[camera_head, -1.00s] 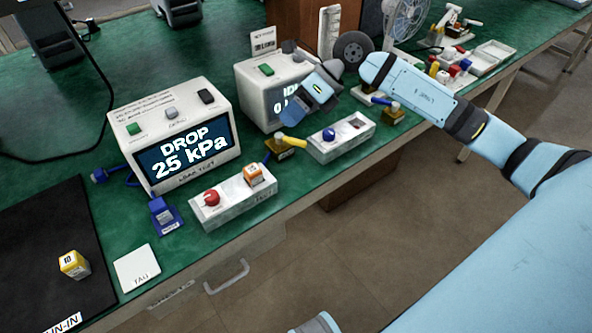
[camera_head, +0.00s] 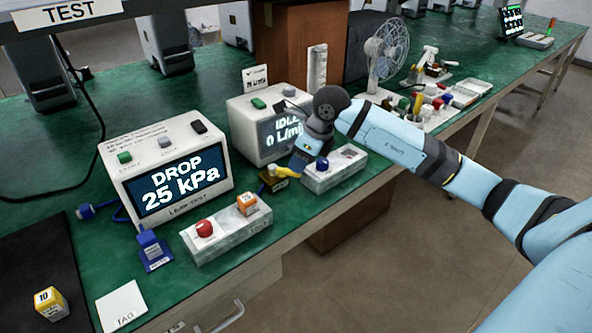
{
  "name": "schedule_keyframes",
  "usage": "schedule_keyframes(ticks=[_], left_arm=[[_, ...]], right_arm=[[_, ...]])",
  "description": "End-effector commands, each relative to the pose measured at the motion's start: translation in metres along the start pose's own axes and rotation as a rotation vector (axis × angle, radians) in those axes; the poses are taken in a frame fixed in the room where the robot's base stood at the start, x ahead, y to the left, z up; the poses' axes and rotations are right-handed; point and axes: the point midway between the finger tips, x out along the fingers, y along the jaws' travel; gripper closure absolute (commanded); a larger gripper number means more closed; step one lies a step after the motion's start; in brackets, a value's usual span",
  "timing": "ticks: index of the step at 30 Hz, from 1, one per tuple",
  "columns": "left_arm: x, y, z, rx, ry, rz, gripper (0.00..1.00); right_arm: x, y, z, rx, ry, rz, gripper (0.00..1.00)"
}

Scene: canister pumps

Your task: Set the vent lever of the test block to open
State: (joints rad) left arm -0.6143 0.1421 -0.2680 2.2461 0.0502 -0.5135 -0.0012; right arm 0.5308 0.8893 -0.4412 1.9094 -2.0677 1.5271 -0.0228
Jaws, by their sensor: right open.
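A small brass-coloured block (camera_head: 275,183) with a yellow lever (camera_head: 284,171) stands on the green bench between two pale boxes of controls. I take it for the test block; its label cannot be read. My right gripper (camera_head: 297,166) is open, pointing down just above and right of the yellow lever. Its fingers partly overlap the lever's right end in the picture, and I cannot tell whether they touch it. The lever's exact setting is hard to read. My left gripper is out of view.
The leak tester (camera_head: 170,172) shows DROP 25 kPa. A flow meter (camera_head: 262,120) reading idle stands behind the gripper. A box with a red knob (camera_head: 220,232) is at front left, and one with a blue knob (camera_head: 335,170) is on the right.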

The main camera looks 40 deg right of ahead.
Motion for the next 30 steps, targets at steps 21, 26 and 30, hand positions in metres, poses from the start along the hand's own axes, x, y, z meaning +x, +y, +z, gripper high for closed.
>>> schedule_keyframes(ticks=[21,26,30], left_arm=[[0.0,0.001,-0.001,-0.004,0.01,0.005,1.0],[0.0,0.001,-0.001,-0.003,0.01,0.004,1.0],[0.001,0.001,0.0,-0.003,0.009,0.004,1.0]], right_arm=[[0.034,0.0,0.0,0.0,0.0,0.0,0.83],[0.034,0.0,0.0,0.0,0.0,0.0,1.0],[0.034,0.0,0.0,0.0,0.0,0.0,1.0]])
